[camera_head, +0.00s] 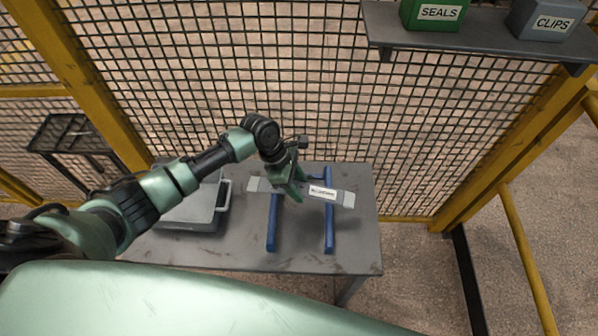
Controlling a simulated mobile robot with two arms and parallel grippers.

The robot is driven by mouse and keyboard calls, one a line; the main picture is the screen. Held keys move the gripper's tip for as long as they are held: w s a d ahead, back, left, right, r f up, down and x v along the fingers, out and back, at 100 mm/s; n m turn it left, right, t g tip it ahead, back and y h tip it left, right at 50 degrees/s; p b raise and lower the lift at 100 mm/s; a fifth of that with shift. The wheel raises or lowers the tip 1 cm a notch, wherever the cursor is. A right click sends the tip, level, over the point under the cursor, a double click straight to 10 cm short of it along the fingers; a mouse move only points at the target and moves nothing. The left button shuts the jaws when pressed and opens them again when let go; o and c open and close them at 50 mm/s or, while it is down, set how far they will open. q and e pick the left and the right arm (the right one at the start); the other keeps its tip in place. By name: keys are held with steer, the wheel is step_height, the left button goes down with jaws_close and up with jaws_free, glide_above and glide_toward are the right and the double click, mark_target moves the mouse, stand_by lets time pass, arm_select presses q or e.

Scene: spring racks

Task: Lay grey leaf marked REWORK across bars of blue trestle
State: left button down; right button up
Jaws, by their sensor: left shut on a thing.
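The blue trestle (329,235) stands on the grey table, its two bars running away from me. A grey leaf (346,198) with a white label (322,192) lies crosswise over the bars, as seen from above. The label's print is too small to read. My left gripper (291,190) is shut on the leaf, left of the label and between the bars. I cannot tell whether the leaf touches the bars or is just above them. The gripper hides part of the leaf and of the left bar's far end. My right gripper is not in view.
A grey case-like object with a handle (190,215) sits on the table (300,262) left of the trestle. A mesh fence rises behind.

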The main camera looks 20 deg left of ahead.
arm_select(q)
steer(key=shift+w+a+r+n+t, duration=0.15)
steer(key=shift+w+n+t, duration=0.15)
steer(key=shift+w+n, duration=0.35)
steer(key=shift+n, duration=0.25)
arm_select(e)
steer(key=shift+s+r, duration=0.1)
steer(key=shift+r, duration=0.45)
arm_select(q)
steer(key=shift+p, duration=0.3)
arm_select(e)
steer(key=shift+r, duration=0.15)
